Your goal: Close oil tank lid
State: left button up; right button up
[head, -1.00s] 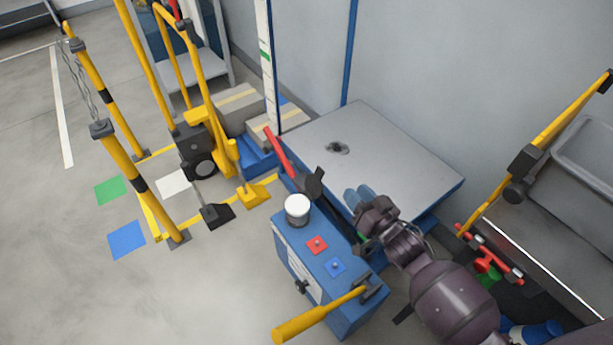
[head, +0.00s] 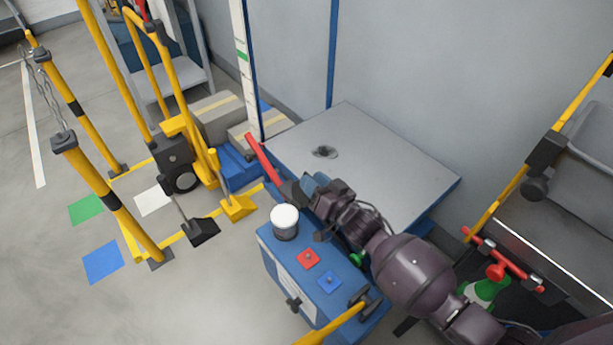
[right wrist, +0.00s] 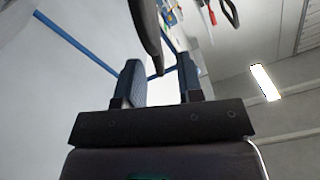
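The blue tank box (head: 345,300) stands low in the middle of the head view, with a white round cap (head: 285,216) and red and blue buttons on top. A dark flap (head: 290,193), which looks like the tank lid, stands raised at the box's far side, partly hidden by my right gripper (head: 314,186). In the right wrist view a dark edge-on plate (right wrist: 148,32), likely this flap, reaches between my right gripper's blue fingers (right wrist: 160,82). The fingers are apart; I cannot tell whether they touch it. My left gripper is out of view.
A red lever (head: 262,158) rises beside the flap. A grey platform (head: 385,165) lies behind my right arm. A yellow handle (head: 335,328) sticks out at the box's front.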

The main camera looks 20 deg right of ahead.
jog(key=shift+x, duration=1.2)
grip_shut()
